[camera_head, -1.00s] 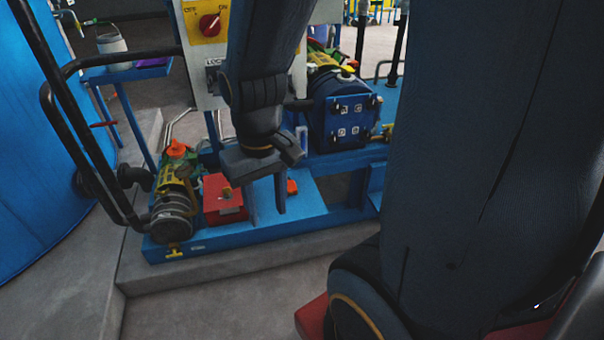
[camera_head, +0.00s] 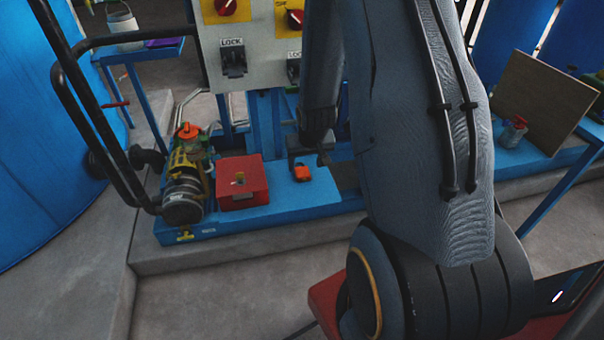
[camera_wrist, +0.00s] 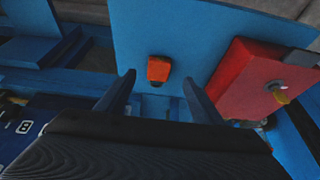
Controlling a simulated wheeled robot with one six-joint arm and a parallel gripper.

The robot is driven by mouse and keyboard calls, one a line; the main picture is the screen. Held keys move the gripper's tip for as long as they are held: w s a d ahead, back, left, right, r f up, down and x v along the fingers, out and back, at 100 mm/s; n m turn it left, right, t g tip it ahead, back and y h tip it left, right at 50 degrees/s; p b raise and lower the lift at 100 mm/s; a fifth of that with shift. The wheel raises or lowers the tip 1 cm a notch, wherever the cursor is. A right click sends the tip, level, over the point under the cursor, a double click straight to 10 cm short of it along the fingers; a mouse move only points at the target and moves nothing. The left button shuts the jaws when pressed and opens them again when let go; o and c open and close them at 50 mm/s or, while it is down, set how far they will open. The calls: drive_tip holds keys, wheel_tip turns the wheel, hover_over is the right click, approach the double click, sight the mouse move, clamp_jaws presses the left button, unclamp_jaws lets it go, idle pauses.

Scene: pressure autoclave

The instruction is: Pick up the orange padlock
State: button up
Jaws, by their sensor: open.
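The orange padlock (camera_head: 302,173) lies on the blue platform (camera_head: 290,204), just right of the red box. In the wrist view the padlock (camera_wrist: 158,69) shows ahead of my gripper (camera_wrist: 158,92), roughly midway between the two dark fingers and slightly beyond their tips. My gripper is open and empty. In the head view my gripper (camera_head: 311,160) is at the padlock's far side, partly hidden by my own arm. I cannot tell its exact height above the platform.
A grey panel (camera_head: 250,50) with switches and LOCK hasps rises behind. Bare blue platform lies in front of the padlock.

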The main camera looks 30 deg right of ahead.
sight(303, 174)
drive_tip(key=shift+p+x, duration=0.45)
drive_tip(key=shift+x, duration=3.55)
drive_tip(key=shift+d, duration=0.1)
drive_tip(key=shift+r, duration=0.1)
drive_tip(key=c, duration=1.3)
drive_tip(key=shift+r, duration=0.1)
